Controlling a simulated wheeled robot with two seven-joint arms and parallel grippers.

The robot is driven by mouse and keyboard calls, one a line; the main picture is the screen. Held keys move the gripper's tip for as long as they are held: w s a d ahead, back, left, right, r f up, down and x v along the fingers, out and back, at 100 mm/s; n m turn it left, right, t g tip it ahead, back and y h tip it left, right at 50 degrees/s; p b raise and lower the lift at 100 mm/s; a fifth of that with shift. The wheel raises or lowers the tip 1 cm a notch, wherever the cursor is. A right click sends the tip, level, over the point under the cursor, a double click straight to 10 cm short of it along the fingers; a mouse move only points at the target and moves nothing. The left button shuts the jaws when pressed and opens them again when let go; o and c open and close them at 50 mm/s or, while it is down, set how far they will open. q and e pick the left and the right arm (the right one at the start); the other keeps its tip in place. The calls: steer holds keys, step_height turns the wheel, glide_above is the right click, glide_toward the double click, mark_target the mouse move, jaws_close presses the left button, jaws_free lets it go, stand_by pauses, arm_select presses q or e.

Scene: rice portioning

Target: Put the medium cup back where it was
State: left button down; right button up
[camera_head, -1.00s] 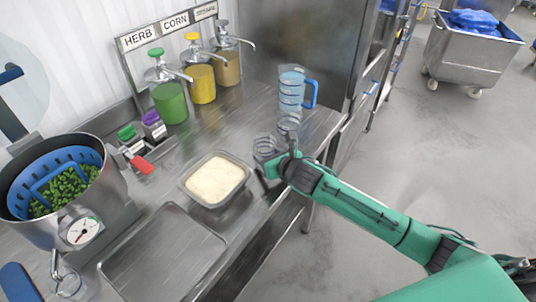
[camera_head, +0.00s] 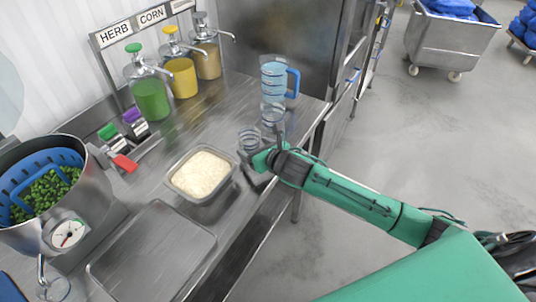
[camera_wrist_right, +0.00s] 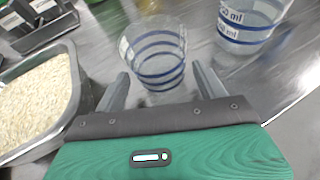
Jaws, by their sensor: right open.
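A clear cup with blue rings (camera_wrist_right: 155,50) stands on the steel counter between the fingertips of my right gripper (camera_wrist_right: 161,84). In the head view this ringed cup (camera_head: 248,138) is just left of my right gripper (camera_head: 264,158). The gripper is open, with a finger on either side of the cup's lower part; I cannot tell whether they touch it. A second clear cup with ml markings (camera_wrist_right: 246,22) stands to its right, and it also shows in the head view (camera_head: 271,112). I cannot tell by label which is the medium one. My left gripper is out of view.
A jug with a blue handle (camera_head: 294,82) stands behind the cups. A steel tray of rice (camera_head: 230,186) is left of the gripper. Sauce pump bottles (camera_head: 150,98) line the back. A pot with a blue basket (camera_head: 95,195) and another small clear cup (camera_head: 60,290) are at left.

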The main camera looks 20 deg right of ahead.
steer(key=b+v, duration=0.1)
steer(key=v, duration=0.9)
steer(key=shift+s, duration=0.25)
